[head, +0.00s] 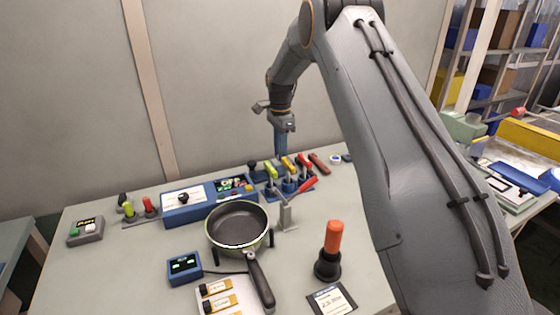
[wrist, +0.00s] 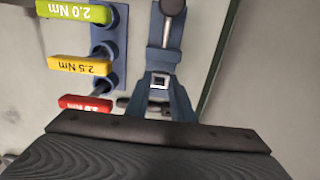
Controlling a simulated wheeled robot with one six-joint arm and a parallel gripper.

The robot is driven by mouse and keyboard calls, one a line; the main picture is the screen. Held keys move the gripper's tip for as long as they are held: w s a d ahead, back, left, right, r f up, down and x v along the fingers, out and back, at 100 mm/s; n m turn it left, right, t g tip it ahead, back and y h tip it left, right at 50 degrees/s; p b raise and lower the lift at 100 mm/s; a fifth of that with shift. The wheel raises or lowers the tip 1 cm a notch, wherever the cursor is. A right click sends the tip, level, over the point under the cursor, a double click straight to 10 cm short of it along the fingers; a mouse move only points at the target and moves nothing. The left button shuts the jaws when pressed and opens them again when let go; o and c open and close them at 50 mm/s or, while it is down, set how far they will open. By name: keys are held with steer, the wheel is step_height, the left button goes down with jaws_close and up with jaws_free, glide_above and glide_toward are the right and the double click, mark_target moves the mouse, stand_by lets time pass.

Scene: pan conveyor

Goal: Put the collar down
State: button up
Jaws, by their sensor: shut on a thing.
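My gripper (head: 281,150) hangs down over the back of the table in the head view, just behind the torque tools. A narrow blue part shows below my wrist there. My gripper is shut on the collar. The collar itself is hard to make out, hidden or too small in the head view. In the wrist view, a wide dark ribbed part fills the bottom edge. Blue parts narrow upward from it to a small silver-edged window. I cannot tell which of these belong to the collar, or whether it touches the table.
Torque tools with green, yellow (wrist: 80,65) and red (wrist: 85,103) handles stand in a blue rack (wrist: 107,40) beside my gripper. A pan (head: 238,222) sits in front. An orange-handled tool (head: 333,237) stands upright to the right. Bare tabletop (head: 130,270) lies at the front left.

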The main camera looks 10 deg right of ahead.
mark_target(280, 170)
steer(key=shift+f+p, duration=0.5)
steer(key=shift+f, duration=1.55)
steer(key=shift+f, duration=0.2)
steer(key=o, duration=1)
steer(key=shift+r, duration=0.1)
step_height(280, 170, up, 12)
steer(key=b, duration=0.3)
steer(key=shift+r, duration=0.15)
